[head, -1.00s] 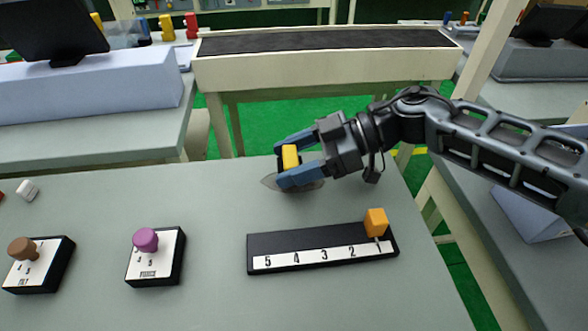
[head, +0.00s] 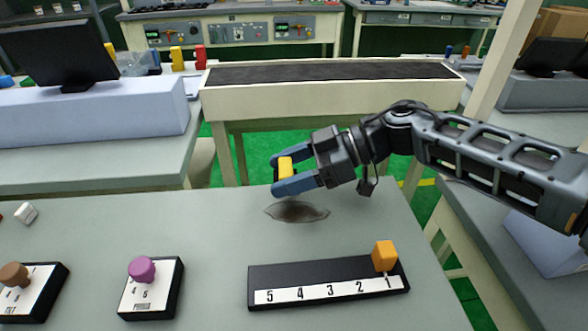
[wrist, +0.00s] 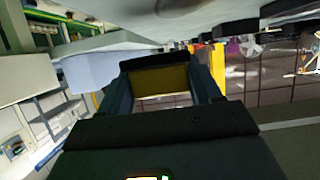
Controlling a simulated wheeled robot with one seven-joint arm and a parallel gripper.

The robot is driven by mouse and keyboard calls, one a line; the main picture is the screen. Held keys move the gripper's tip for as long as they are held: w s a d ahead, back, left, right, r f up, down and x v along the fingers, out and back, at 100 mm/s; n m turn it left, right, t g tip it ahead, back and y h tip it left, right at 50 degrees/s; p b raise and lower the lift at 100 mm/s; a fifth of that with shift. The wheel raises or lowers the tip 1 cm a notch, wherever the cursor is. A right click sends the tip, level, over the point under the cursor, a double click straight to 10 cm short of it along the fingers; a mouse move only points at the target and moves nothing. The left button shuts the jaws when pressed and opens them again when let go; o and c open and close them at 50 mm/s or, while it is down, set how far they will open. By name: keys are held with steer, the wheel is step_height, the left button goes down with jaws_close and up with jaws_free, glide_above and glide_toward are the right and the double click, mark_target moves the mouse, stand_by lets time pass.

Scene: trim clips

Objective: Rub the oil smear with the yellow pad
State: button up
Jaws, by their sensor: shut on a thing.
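The yellow pad (head: 286,168) is held between the blue fingers of my gripper (head: 285,176). The pad also shows in the wrist view (wrist: 160,80), with a dark block along one edge. The oil smear (head: 297,212) is a dark, pointed oval on the grey table. My gripper and the pad are raised above the table, just behind and above the smear in the head view, apart from it. A dark patch, likely the smear, shows at the top edge of the wrist view (wrist: 180,4).
A black slider panel (head: 330,282) numbered 5 to 1 has an orange knob (head: 385,256) near 1. A purple knob box (head: 150,290) and a brown knob box (head: 30,290) stand at the left. A white object (head: 26,213) lies far left. The table around the smear is clear.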

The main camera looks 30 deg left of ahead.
steer(key=shift+s+a+r, duration=0.1)
steer(key=shift+s+a, duration=0.15)
steer(key=shift+s+d+r+p, duration=0.15)
steer(key=shift+s+d+p, duration=0.2)
steer(key=shift+p, duration=0.7)
steer(key=s+d+p, duration=0.1)
steer(key=s+p, duration=0.1)
steer(key=p, duration=0.1)
steer(key=shift+d, duration=0.2)
steer(key=shift+s+d+p, duration=0.1)
steer(key=shift+p, duration=0.2)
steer(key=p, duration=0.1)
steer(key=s+d+p, duration=0.1)
steer(key=p, duration=0.1)
steer(key=shift+s+d+r, duration=0.15)
steer(key=shift+s, duration=0.15)
steer(key=shift+s+d+p, duration=0.45)
steer(key=shift+s+p, duration=0.15)
steer(key=shift+p, duration=0.25)
steer(key=shift+s+f, duration=0.1)
steer(key=shift+f, duration=0.1)
